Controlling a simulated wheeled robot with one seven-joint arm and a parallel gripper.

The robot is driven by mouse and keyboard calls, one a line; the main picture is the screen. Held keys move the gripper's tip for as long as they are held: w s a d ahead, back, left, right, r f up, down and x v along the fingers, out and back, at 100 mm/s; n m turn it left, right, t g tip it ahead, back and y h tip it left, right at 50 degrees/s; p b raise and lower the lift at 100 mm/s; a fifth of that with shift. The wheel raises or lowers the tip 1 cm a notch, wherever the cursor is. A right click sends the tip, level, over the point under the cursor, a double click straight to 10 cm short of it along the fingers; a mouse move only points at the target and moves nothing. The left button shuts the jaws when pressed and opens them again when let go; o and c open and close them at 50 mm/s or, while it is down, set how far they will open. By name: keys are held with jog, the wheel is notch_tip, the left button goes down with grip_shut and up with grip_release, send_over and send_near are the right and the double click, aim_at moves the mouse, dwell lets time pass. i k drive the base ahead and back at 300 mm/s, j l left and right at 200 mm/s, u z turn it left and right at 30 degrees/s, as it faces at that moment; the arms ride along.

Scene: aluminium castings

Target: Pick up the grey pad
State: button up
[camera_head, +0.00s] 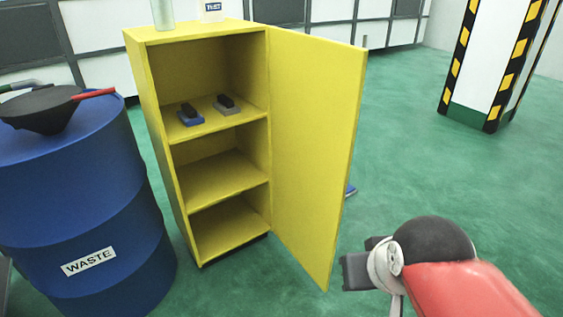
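The grey pad (228,108) has a dark block on top. It lies on the upper shelf of the open yellow cabinet (158,115), to the right of a similar blue pad (191,119). The two pads look apart. My gripper (357,264) is at the lower right, to the right of the open door's lower edge and well away from the pads. Only part of its dark end shows, and I cannot tell whether it is open or shut. I see nothing held in it.
The yellow door (315,130) stands open between my gripper and the shelves. A blue WASTE drum (75,210) with a black funnel (40,108) stands left. A clear bottle (163,14) and a labelled container (211,10) stand on top. A striped pillar (490,60) is at right.

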aim_at(224, 104)
jog(key=i+l+u, duration=0.15)
jog(key=u, duration=0.25)
jog(key=i+l+u, duration=0.1)
jog(key=l+u, duration=0.15)
jog(key=u, duration=0.2)
jog(key=l+u, duration=0.2)
jog(key=u, duration=0.2)
jog(key=i+l+u, duration=0.1)
jog(key=l+u, duration=0.45)
jog(key=l, duration=0.6)
jog(key=l+u, duration=0.15)
jog(key=l, duration=0.55)
jog(key=k+l+u, duration=0.1)
jog(key=l, duration=0.65)
jog(key=k+j+z, duration=0.15)
jog(key=j, duration=0.25)
jog(key=k+j+z, duration=0.15)
jog(key=j, duration=0.25)
jog(key=k+j+z, duration=0.2)
jog(key=j, duration=0.2)
jog(key=i, duration=0.05)
